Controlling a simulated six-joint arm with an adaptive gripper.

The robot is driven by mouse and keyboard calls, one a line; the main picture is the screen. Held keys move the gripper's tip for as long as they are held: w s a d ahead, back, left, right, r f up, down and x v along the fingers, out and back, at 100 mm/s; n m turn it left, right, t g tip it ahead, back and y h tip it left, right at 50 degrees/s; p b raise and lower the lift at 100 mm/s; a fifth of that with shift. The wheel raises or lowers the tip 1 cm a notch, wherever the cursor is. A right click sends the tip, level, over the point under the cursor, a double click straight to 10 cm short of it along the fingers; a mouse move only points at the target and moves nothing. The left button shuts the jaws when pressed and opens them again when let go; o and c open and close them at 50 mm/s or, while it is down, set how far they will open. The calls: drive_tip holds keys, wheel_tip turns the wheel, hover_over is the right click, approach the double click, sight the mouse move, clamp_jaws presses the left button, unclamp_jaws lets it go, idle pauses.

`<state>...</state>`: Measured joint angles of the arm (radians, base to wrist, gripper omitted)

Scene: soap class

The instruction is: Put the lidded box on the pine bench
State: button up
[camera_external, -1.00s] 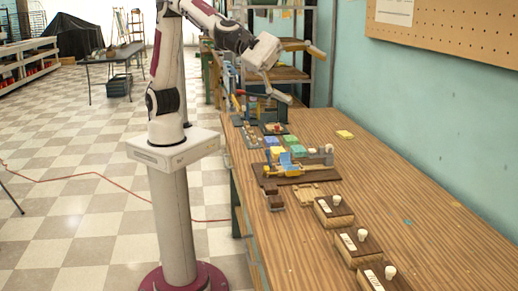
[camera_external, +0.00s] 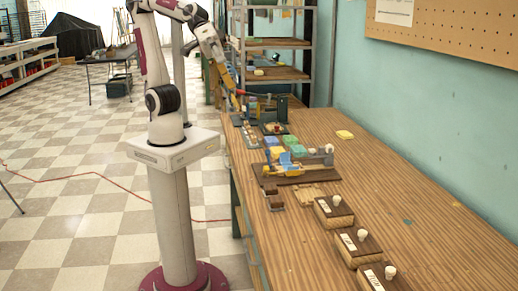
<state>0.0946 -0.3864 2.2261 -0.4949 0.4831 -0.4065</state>
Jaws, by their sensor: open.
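Three tan boxes with dark tops, pale labels and white knobs stand in a row along the front right of the table: a far one (camera_external: 334,219), a middle one (camera_external: 357,257) and a near one (camera_external: 374,275). They look lidded; I cannot tell which the task names. A small light-wood piece (camera_external: 310,196), perhaps the pine bench, lies flat left of the far box. My gripper (camera_external: 230,84) is open above the table's far left end, well away from the boxes and the light-wood piece. Its fingers are small and partly lost against the clutter.
A dark board (camera_external: 297,178) carries a yellow and blue device, with coloured blocks behind it. A small brown piece (camera_external: 273,199) lies in front. A dark machine (camera_external: 268,107) stands near my gripper. The table's right side is mostly clear.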

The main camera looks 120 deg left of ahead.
drive_tip(key=s+a+f+m+g+y, duration=0.2)
drive_tip(key=s+a+f, duration=0.3)
drive_tip(key=s, duration=0.4)
drive_tip(key=s+a+f+m+g+y, duration=0.1)
drive_tip(key=s+a+f+m, duration=0.4)
drive_tip(key=s, duration=0.5)
drive_tip(key=shift+g+y, duration=0.4)
drive_tip(key=shift+d+f, duration=0.1)
